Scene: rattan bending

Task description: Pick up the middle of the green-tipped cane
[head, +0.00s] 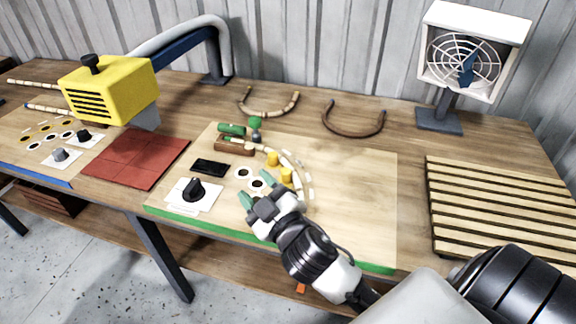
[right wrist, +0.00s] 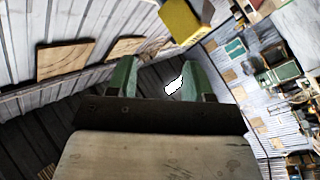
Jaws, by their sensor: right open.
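My right gripper (head: 257,189) is open over the pale work board, by a black knob and round spots. Its green fingers also show apart in the right wrist view (right wrist: 157,78), with no cane between them. Two pale banded canes lie at the far left: a rear one (head: 32,84) and a front one (head: 47,107), both partly hidden by the yellow heater box. I cannot make out a green tip on either. A pale curved banded strip (head: 292,162) runs on the board past yellow pegs (head: 286,174); I cannot tell if it is a cane. My left gripper is out of view.
The yellow box (head: 110,88) stands over the left bench by a red mat (head: 137,157). A green clamp (head: 232,129) sits on the board (head: 350,205). Two bent canes, pale (head: 268,112) and brown (head: 353,133), lie behind. A fan (head: 463,60) and slatted rack (head: 500,205) are right.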

